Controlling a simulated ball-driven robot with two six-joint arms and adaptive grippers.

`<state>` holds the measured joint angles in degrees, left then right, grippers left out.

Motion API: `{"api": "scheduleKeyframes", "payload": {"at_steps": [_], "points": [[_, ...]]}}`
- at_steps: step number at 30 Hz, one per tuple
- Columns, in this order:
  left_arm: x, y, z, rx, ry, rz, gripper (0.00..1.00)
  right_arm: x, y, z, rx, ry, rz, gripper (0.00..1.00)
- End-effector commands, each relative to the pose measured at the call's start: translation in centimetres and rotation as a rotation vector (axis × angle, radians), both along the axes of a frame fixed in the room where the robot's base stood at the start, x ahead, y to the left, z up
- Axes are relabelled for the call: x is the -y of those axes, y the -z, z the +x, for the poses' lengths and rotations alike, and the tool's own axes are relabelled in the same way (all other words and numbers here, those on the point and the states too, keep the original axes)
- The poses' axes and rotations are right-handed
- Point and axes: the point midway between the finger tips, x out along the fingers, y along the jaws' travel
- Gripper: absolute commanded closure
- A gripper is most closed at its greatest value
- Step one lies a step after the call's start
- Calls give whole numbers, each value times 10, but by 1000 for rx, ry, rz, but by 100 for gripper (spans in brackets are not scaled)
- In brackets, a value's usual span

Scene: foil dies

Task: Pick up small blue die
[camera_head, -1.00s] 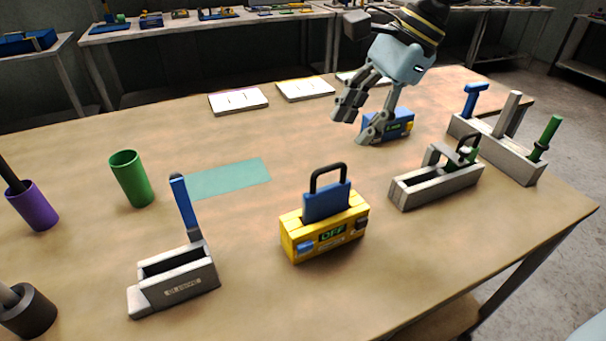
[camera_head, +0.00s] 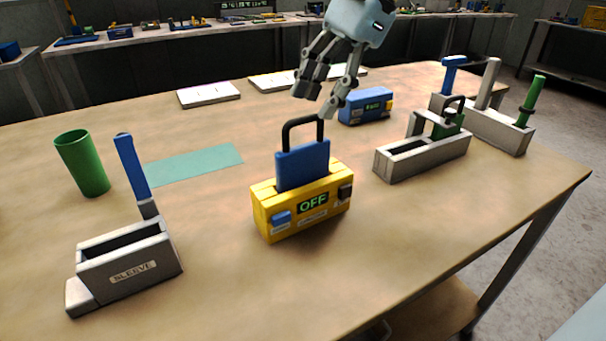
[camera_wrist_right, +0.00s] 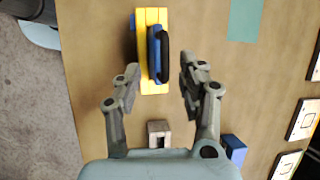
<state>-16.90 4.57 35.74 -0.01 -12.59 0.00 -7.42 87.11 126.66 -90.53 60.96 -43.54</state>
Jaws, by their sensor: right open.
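The small blue die (camera_head: 302,165) is a flat blue block with a black loop handle (camera_head: 303,121). It stands upright in the slot of a yellow box (camera_head: 302,203) whose display reads OFF. The die also shows from above in the right wrist view (camera_wrist_right: 153,52), with its handle on the right. My right gripper (camera_head: 318,103) is open and empty, above and behind the handle in the head view. In the wrist view the open fingers (camera_wrist_right: 160,80) lie on either side of the die's line, short of it. My left gripper is not in view.
A grey sleeve holder (camera_head: 130,265) with a blue lever and a green cup (camera_head: 82,163) stand at left. A grey tray (camera_head: 424,155) with a green handled piece and a blue box (camera_head: 366,106) are at right. A teal mat (camera_head: 195,165) lies flat.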

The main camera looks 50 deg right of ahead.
Motion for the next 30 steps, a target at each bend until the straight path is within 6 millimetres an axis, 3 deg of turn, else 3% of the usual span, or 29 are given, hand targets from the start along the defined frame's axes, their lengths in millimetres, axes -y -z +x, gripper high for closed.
{"api": "scheduleKeyframes", "payload": {"at_steps": [4,9,21,30], "points": [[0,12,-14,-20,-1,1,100,-2,7,3,6,2,6,59],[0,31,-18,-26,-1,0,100,-6,18,9,4,2,10,59],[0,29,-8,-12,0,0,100,-14,44,18,1,1,3,59],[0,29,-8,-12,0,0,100,-15,46,19,1,1,0,61]]}}
